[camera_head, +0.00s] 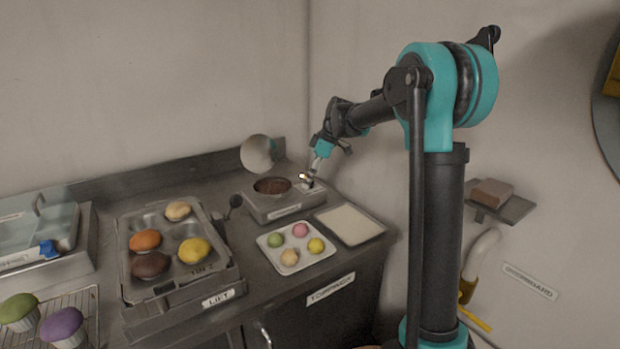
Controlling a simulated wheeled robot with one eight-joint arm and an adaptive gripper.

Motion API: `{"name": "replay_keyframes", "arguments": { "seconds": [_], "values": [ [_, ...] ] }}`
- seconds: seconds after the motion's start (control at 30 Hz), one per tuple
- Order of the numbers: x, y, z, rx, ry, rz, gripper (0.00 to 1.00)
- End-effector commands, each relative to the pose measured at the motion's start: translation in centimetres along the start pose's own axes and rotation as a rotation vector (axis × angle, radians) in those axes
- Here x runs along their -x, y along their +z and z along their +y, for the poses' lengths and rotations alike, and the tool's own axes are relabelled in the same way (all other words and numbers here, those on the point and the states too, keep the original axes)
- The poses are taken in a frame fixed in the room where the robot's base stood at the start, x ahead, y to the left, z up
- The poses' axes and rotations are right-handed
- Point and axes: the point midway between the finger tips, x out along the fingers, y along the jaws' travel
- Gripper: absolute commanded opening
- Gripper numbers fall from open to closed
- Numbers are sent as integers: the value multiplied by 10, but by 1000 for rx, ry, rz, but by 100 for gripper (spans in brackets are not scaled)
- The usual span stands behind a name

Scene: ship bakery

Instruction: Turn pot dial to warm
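The pot (285,206) is a low metal box at the back right of the counter, with a round well of dark brown contents in its top. A round, pale disc like a raised lid (257,153) stands behind it. A small dial with a light mark (303,177) is at the pot's right rear, partly hidden by my gripper. My gripper (309,177) points down at the dial, at or very near it. I cannot tell whether the fingers touch it or how far they are closed. The dial's setting is too small to read.
A tray of small coloured buns (276,240) and a white pan (350,211) lie in front of the pot. A larger bun tin (127,262) on a stand marked LIFT is to the left, with a dark knob (236,201) beside it. The wall is close behind my gripper.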

Motion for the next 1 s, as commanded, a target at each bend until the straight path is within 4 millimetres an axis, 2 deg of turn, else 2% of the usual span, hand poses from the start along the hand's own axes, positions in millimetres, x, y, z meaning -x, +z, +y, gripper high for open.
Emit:
{"name": "replay_keyframes", "arguments": {
  "seconds": [0.2,0.33,0.8,1.0],
  "values": [
    [1,0,0,0,0,0,49],
    [12,0,0,-1,0,0,49],
    [99,1,0,-1,0,0,49],
    [117,0,0,0,0,0,49]
  ]
}}
